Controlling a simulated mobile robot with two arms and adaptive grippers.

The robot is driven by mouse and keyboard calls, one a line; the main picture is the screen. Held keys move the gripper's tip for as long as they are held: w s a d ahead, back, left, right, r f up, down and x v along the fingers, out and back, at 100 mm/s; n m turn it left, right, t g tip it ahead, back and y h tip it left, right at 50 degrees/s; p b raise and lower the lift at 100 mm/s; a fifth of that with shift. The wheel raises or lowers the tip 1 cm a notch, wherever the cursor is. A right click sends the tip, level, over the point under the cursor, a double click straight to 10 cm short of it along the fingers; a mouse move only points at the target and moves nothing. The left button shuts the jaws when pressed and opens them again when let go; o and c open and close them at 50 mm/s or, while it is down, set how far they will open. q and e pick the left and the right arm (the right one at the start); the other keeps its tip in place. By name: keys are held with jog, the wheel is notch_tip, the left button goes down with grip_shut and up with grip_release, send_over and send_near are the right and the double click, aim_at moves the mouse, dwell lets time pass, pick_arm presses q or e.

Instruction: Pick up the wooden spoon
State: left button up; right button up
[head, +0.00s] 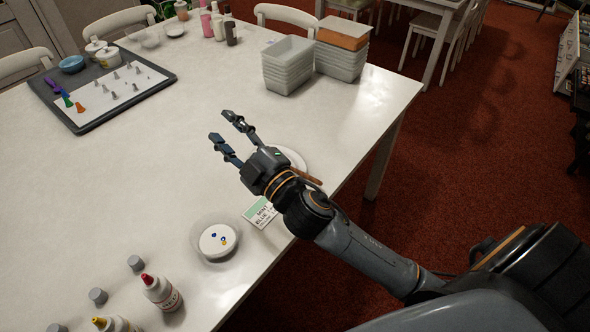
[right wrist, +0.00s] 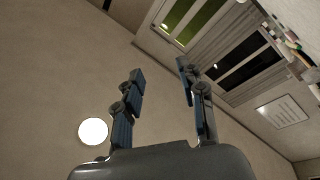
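The wooden spoon shows only in part in the head view, as a brown strip (head: 309,174) beside my right gripper, near the table's right edge. It lies at a white round plate (head: 294,155); my gripper and wrist hide the rest of both. My right gripper (head: 221,126) is raised over the table with its fingers apart, pointing up and left, and nothing is between them. The right wrist view also shows its fingers (right wrist: 160,75) open and empty. My left gripper is not in view.
A card (head: 259,213) and a clear bowl (head: 217,238) lie near the wrist. Bottles (head: 162,292) stand at the front edge. Stacked tubs (head: 288,64) and a dark tray (head: 100,122) are farther back. The table's middle is clear. The right wrist view shows ceiling and windows.

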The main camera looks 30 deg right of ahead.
jog(key=s+a+r+n+g+y, duration=0.1)
jog(key=a+r+n+g+y, duration=0.4)
jog(key=a+n+y, duration=0.55)
jog(key=n+g+h, duration=1.5)
jog(key=n+h, duration=0.1)
jog(key=n, duration=0.1)
send_over(313, 178)
notch_tip(313, 178, down, 14)
jog(key=f, duration=0.8)
jog(key=shift+w+a+f+p, duration=0.1)
jog(key=shift+w+p, duration=0.2)
jog(key=shift+p, duration=0.1)
jog(key=f, duration=0.3)
jog(key=f+p, duration=0.1)
jog(key=f, duration=0.1)
jog(key=shift+s, duration=0.3)
jog(key=shift+f, duration=0.2)
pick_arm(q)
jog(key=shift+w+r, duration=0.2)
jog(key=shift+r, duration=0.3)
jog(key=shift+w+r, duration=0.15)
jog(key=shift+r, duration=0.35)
pick_arm(e)
grip_shut()
